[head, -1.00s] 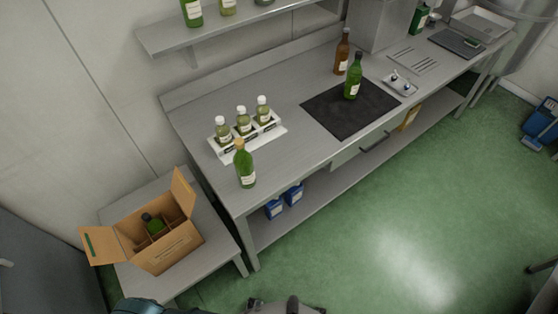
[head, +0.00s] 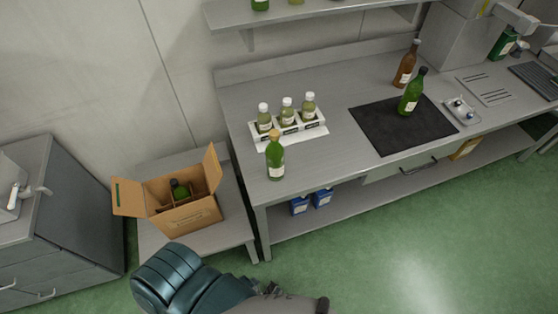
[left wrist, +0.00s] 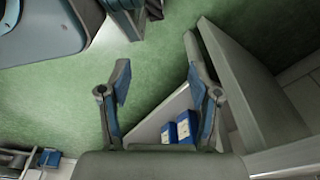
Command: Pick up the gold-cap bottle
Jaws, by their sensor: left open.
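The gold-cap bottle (head: 275,159) is green with a pale label. It stands upright near the front left corner of the steel bench (head: 325,165), in front of a white rack. My left gripper (left wrist: 156,60) shows in the left wrist view with its two fingers apart and nothing between them. Below it are green floor and blue-and-white containers (left wrist: 178,132); the bottle is not in that view. In the head view my arm shows at the bottom, but I cannot make out the gripper's fingers. My right gripper is not in view.
The white rack (head: 290,132) holds three small white-capped bottles behind the gold-cap bottle. A cardboard box (head: 192,217) with a dark-capped bottle inside sits on a lower table at left.

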